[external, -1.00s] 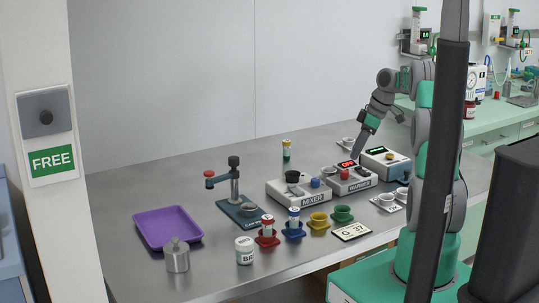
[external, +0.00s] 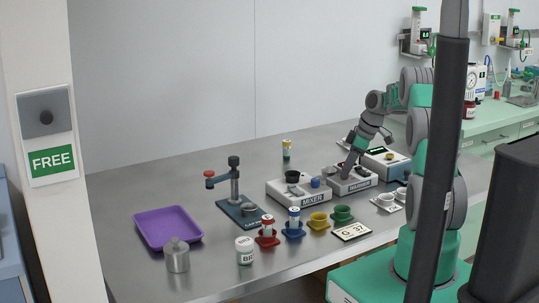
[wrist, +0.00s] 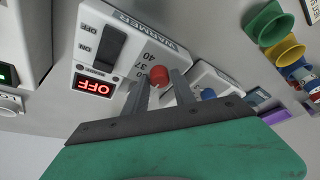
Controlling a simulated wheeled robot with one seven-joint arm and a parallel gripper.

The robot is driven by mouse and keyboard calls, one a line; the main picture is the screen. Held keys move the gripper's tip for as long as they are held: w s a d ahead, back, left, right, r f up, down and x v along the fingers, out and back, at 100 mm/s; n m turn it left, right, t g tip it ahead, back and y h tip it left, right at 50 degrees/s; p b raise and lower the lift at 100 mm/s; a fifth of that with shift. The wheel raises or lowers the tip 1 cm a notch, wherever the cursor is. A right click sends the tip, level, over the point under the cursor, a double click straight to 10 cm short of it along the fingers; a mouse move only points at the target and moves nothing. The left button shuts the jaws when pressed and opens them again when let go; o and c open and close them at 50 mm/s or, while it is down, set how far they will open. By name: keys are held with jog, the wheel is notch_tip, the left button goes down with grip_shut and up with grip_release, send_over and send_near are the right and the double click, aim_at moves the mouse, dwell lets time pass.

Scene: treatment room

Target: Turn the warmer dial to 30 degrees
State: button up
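The warmer (wrist: 150,45) is a white box with a black rocker switch (wrist: 109,46), a red OFF display (wrist: 95,87) and a red dial (wrist: 159,75). Numbers including 37 and 40 are printed beside the dial; the others are partly covered by my finger. My gripper (wrist: 163,77) is open, its fingertips on either side of the red dial with the dial between them. I cannot tell if they touch it. In the external view my gripper (external: 346,171) is down at the warmer (external: 352,184) and hides its dial and display.
The mixer (external: 298,195) stands close on the left of the warmer. Another box (external: 385,160) with a green display stands close on the right. Coloured cups (external: 342,214) and a number card (external: 352,232) are in front. A purple tray (external: 167,228) lies far left.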

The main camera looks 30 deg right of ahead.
grip_shut()
jog(key=shift+f+m+b, duration=0.1)
jog(key=shift+m+b, duration=0.3)
jog(key=shift+b, duration=0.1)
jog(key=m+h+b, duration=0.1)
jog(key=m+b, duration=0.1)
jog(key=shift+a+m+t, duration=0.1)
jog(key=shift+m+t, duration=0.2)
jog(key=shift+t, duration=0.1)
jog(key=shift+m+t+h+b, duration=0.15)
jog(key=shift+m+h+b, duration=0.45)
jog(key=shift+m, duration=0.5)
jog(key=shift+m+t+h+b, duration=0.15)
jog(key=shift+m+h+b, duration=0.15)
jog(key=shift+m+b, duration=0.65)
jog(key=shift+m, duration=0.25)
jog(key=shift+r, duration=0.2)
jog(key=shift+o, duration=2)
grip_release()
jog(key=shift+a, duration=0.1)
